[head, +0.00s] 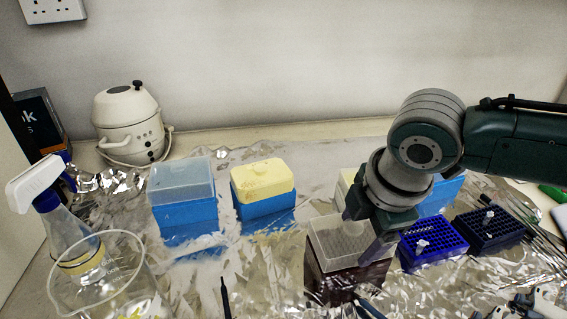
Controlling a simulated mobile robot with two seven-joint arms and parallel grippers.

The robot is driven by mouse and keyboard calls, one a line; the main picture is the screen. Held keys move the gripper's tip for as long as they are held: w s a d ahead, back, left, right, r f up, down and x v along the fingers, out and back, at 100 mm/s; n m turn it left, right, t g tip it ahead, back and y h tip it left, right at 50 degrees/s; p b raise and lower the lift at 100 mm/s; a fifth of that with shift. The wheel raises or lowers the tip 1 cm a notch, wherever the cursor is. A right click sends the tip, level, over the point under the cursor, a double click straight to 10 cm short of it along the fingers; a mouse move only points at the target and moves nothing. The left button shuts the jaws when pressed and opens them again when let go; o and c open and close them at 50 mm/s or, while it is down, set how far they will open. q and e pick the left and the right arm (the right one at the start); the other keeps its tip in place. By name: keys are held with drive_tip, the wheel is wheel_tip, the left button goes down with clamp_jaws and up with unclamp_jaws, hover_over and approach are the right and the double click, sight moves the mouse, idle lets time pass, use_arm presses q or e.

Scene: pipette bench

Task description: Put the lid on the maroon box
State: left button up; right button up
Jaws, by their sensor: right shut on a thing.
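The maroon box (343,285) stands on the foil in the right middle of the head view. A clear, whitish lid (335,238) is at the top of the box and lines up with it. I cannot tell whether the lid rests fully on the rim or is just above it. My right gripper (366,236) reaches down from the right, with its fingers shut on the lid, one at the far side and one at the near right side. The fingers hide part of the lid and the box's right side. My left gripper is out of view.
Blue racks (432,245) with small tubes stand close on the right. A yellow-lidded blue box (263,211) and a clear-lidded blue box (184,215) stand left. A glass beaker (105,285) and spray bottle (60,222) are far left. Pens lie in front.

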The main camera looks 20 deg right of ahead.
drive_tip(key=shift+f, duration=0.15)
idle(0.5)
drive_tip(key=o, duration=1.2)
